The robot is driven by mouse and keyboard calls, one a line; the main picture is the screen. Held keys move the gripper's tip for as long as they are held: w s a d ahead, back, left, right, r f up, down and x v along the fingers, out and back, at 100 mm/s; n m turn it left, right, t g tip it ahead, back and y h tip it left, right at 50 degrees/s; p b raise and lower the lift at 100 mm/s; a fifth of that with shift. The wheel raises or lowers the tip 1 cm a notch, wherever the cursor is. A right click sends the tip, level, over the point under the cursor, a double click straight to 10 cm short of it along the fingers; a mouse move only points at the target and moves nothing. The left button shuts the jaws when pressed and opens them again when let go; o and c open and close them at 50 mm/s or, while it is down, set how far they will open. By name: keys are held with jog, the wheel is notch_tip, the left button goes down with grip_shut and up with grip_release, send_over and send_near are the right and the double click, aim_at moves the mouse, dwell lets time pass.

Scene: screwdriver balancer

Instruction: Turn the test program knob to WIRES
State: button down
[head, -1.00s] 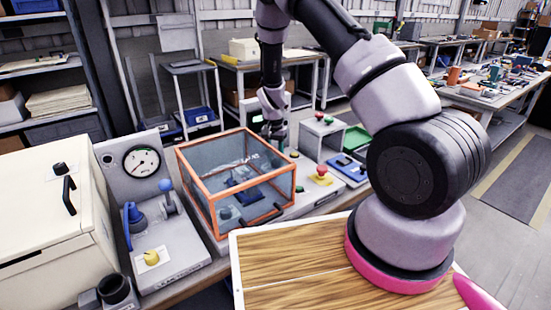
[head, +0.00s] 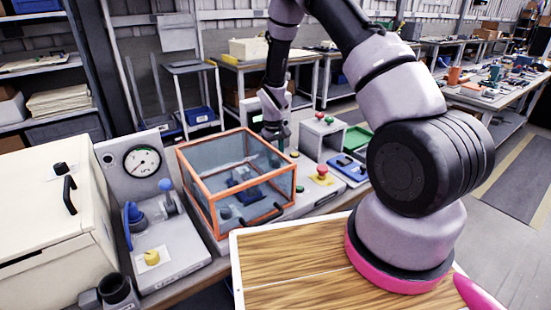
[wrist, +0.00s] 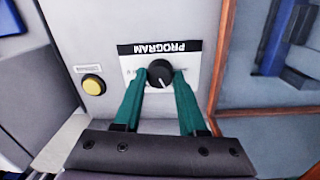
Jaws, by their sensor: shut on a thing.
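The black program knob (wrist: 160,73) sits on a white plate under a black "PROGRAM" label (wrist: 160,47), which reads upside down in the wrist view. My gripper (wrist: 160,76) has its two green fingers on either side of the knob, shut on it. The fingers cover most of the position markings, so the WIRES mark cannot be read. A small pale mark shows on the knob, but its setting is unclear. In the head view my gripper (head: 272,130) is behind the orange-framed clear box, and the knob is hidden.
A yellow button (wrist: 93,85) is left of the plate in the wrist view. The orange-framed box (head: 237,180) stands close beside the gripper. A red knob on a yellow base (head: 322,176) and a blue tray (head: 350,168) lie to the right on the bench.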

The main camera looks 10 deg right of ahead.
jog(key=shift+n, duration=0.6)
jog(key=shift+c, duration=2.3)
grip_release()
notch_tip(320, 180, up, 11)
jog(key=shift+a, duration=0.25)
jog(key=shift+s, duration=0.1)
